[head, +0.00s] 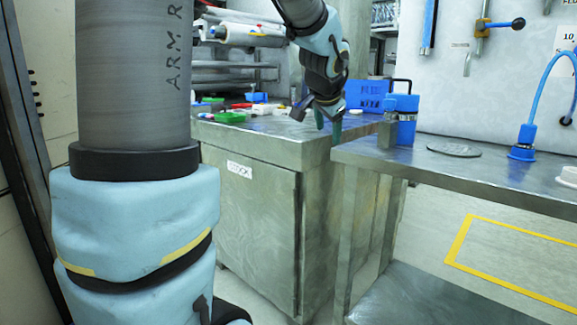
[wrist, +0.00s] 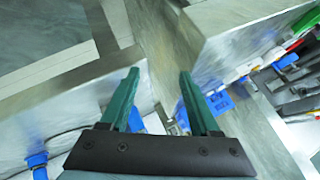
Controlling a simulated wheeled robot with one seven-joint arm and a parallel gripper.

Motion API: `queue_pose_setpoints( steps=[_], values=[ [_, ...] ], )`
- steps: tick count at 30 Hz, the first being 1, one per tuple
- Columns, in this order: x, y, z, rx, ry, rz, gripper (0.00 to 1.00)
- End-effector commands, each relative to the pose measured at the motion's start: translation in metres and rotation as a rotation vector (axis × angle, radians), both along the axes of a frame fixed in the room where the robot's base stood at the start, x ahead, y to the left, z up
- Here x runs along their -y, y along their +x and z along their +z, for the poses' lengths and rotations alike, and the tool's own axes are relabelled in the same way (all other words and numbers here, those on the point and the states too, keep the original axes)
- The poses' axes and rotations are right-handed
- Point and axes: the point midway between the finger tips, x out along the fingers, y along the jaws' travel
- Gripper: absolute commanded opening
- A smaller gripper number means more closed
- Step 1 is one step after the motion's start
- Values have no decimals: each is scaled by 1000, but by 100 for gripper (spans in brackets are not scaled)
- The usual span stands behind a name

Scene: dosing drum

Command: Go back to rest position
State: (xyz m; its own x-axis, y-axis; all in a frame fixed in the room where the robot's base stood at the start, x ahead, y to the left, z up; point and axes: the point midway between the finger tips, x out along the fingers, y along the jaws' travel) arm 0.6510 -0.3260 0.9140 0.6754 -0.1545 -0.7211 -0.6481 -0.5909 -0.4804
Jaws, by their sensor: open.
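My gripper (head: 328,121) hangs from my arm near the front right corner of the metal cabinet, close to the gap between it and the steel table. In the wrist view, its two green fingers (wrist: 160,96) are spread apart with nothing between them. Beyond the fingers the wrist view shows the grey side and edges of the furniture.
The metal cabinet (head: 250,215) carries small coloured items, including a green tray (head: 229,117), and a blue crate (head: 367,96). Yellow tape marks the floor (head: 510,232).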

Motion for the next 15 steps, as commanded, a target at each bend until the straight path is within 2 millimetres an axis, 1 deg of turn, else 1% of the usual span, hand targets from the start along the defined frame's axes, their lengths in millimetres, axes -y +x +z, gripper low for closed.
queue_pose_setpoints(
  steps=[1,2,3,5,6,8,9,11,12,14,15],
  values=[
    [-26,-12,-30,-78,-19,81,63],
    [-39,-20,-46,-122,-33,128,63],
    [-56,-32,-66,-177,-53,191,63],
    [-79,-52,-93,-259,-83,287,63],
    [-92,-66,-110,-309,-101,346,63],
    [-109,-87,-131,-377,-128,434,63],
    [-119,-101,-144,-419,-145,488,63],
    [-132,-121,-160,-475,-168,565,63],
    [-139,-134,-170,-510,-183,614,63],
    [-149,-154,-183,-561,-203,686,63],
    [-155,-168,-191,-592,-217,734,63]
  ],
)
